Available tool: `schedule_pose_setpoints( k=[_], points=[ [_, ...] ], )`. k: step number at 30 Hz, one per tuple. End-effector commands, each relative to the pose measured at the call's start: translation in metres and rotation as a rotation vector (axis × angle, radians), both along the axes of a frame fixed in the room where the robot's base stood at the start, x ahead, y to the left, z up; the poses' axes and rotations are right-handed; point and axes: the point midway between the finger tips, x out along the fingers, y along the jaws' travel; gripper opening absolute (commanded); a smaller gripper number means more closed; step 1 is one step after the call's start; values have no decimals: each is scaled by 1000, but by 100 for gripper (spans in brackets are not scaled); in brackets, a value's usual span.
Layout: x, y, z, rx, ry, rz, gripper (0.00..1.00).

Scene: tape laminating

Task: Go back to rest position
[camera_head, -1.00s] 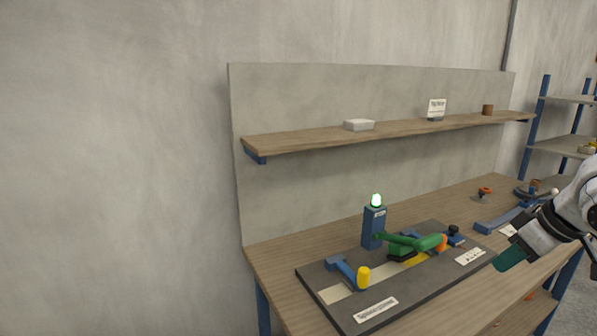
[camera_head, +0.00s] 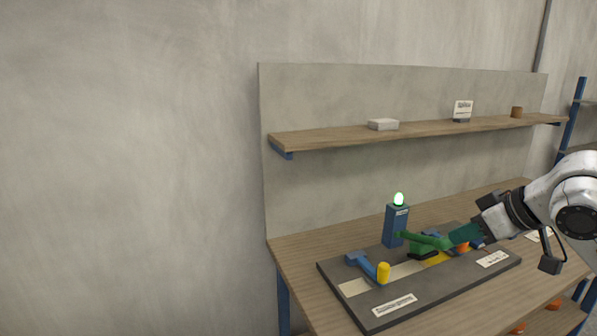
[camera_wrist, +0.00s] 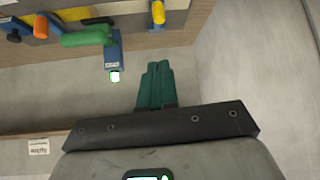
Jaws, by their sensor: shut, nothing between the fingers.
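My gripper (camera_head: 462,235) shows in the head view at the right, its dark green fingers in front of the board, near the orange part and the green lever. In the wrist view the fingers of my gripper (camera_wrist: 155,85) are together with nothing between them. The tape laminating board (camera_head: 410,300) is a dark plate on the workbench. It carries a blue post (camera_head: 396,226) with a lit green lamp (camera_head: 398,199), a green lever (camera_head: 425,240), and a blue lever with a yellow knob (camera_head: 384,272). Part of the board is hidden behind my gripper.
The wooden workbench (camera_head: 300,262) stands against a grey back panel. A wooden shelf (camera_head: 340,136) above it holds a white box (camera_head: 383,124), a label stand (camera_head: 462,111) and a brown cup (camera_head: 517,112). A blue rack (camera_head: 570,125) stands at the right. The left side shows bare wall.

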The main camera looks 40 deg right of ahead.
Motion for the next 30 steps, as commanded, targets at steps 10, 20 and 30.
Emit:
schedule_pose_setpoints(
  k=[10,20,30],
  points=[
    [95,90,-16,127,-216,79,0],
    [114,187,-116,292,-146,47,0],
    [31,280,-267,311,200,13,0]
  ],
)
